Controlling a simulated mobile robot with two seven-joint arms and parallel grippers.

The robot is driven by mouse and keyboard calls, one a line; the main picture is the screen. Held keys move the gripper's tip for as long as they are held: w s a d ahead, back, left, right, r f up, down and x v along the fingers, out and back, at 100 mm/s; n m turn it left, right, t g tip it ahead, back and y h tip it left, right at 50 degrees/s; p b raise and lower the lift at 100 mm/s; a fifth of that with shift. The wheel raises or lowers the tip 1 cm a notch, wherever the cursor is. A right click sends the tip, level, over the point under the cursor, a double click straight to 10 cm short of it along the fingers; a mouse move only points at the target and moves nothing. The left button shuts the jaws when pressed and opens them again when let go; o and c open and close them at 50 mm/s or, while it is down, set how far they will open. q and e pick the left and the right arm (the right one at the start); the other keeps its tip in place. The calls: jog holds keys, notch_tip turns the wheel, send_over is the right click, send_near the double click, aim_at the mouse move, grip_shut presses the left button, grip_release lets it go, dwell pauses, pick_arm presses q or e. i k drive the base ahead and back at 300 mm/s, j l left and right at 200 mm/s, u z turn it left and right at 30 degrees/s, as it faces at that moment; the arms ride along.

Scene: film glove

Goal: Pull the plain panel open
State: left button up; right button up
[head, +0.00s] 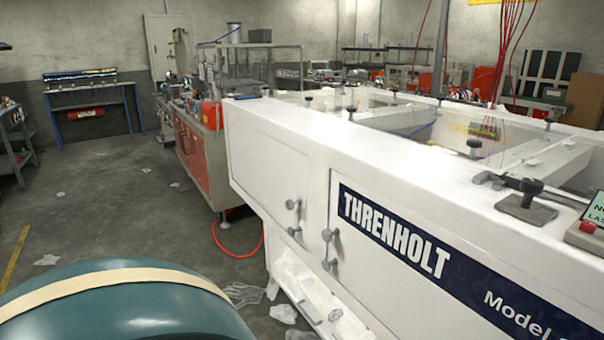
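The plain panel (262,160) is a blank white door on the front of the long white machine, left of the lettered part. It looks shut and flush. Two grey knobs, an upper one (292,205) and a lower one (294,231), sit by its right edge. To its right is a second panel with a dark blue THRENHOLT label (392,230). That panel has its own upper knob (328,235) and lower knob (329,265) at its left edge. Neither of my grippers is in view.
A rounded teal shape with a tan band (120,280) fills the lower left. Crumpled clear film (300,275) hangs below the panels, with scraps on the floor. A red hose (235,250) lies under the machine. The grey floor (110,190) at left is mostly open.

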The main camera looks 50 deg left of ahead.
aim_at(273, 172)
jog(key=u, duration=2)
jog(key=i+z, duration=0.1)
jog(key=z, duration=0.75)
jog(key=i+j+z, duration=0.15)
jog(key=z, duration=0.15)
jog(key=i+j+z, duration=0.1)
jog(key=j+z, duration=0.55)
jog(key=i+j, duration=0.1)
jog(key=j, duration=0.4)
jog(key=i+j+z, duration=0.15)
jog(key=j, duration=0.9)
jog(key=i+z, duration=0.05)
